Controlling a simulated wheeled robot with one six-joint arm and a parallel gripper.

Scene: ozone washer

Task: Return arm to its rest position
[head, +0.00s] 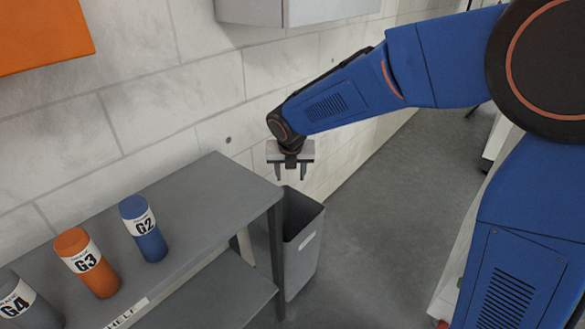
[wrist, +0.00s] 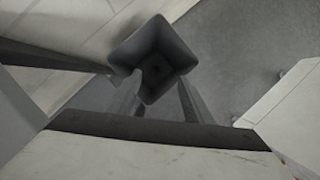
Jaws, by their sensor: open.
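My blue arm reaches left across the head view, bent down at the wrist. My gripper (head: 291,174) hangs at its end with two dark fingers pointing down and apart, and nothing is between them. It is above the grey bin (head: 304,246), which stands on the floor against the right end of the shelf. In the wrist view the bin (wrist: 176,47) opens upward below the fingers. Its inside is dark and I see no clear object in it.
The grey shelf (head: 196,205) at the lower left holds a blue G2 bottle (head: 151,245), an orange G3 bottle (head: 98,279) and a grey G4 bottle (head: 35,314). A block wall runs behind. An orange box (head: 40,35) hangs upper left. Open floor (head: 375,200) lies right of the bin.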

